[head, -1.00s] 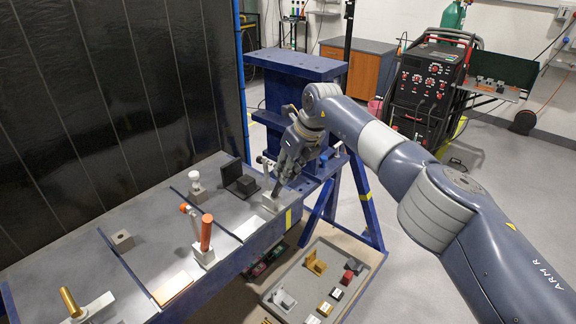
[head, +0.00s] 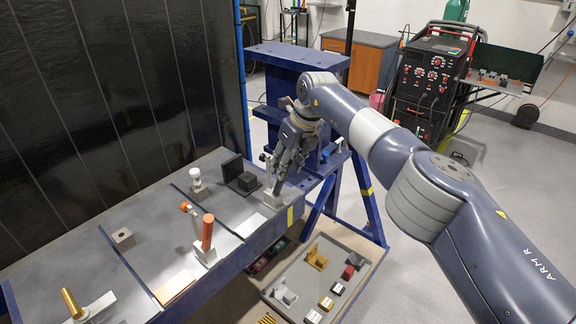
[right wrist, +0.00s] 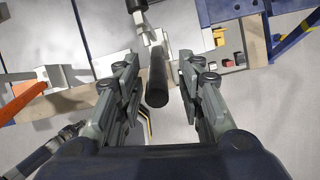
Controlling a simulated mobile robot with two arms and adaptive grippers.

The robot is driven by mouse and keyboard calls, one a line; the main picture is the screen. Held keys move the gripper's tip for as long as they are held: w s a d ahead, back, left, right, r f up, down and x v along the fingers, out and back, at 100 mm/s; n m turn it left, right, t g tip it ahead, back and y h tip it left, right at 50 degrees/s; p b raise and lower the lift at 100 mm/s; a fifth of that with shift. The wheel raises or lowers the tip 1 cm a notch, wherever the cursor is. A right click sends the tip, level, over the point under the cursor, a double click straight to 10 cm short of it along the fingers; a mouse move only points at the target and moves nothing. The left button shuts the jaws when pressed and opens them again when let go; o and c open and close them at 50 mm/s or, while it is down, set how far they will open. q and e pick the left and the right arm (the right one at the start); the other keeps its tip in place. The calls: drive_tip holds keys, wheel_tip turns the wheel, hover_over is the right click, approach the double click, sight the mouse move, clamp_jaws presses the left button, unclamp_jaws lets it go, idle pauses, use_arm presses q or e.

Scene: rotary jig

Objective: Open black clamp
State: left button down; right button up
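The black clamp shows a pale grey base (head: 272,201) at the right end of the blue bench in the head view, with its handle mostly hidden by my right gripper (head: 279,172). In the right wrist view the clamp's black handle (right wrist: 157,84) points toward the camera, between the two spread fingers of my right gripper (right wrist: 160,90). The fingers are open, with a visible gap on each side of the handle. The handle's metal bracket (right wrist: 150,38) shows beyond it. My left gripper is in neither view.
Orange (head: 207,232), white (head: 195,176) and gold (head: 72,303) handled clamps stand along the bench (head: 150,245). A black block with an upright plate (head: 243,182) sits just left of the black clamp. A grey parts tray (head: 318,245) lies below at the bench's front.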

drive_tip(key=shift+a, duration=0.25)
drive_tip(key=shift+s+f, duration=0.1)
drive_tip(key=shift+d+r, duration=0.15)
drive_tip(key=shift+r, duration=0.2)
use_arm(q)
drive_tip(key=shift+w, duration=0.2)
use_arm(e)
drive_tip(key=v, duration=1.1)
drive_tip(key=shift+r, duration=0.2)
drive_tip(key=shift+f, duration=0.1)
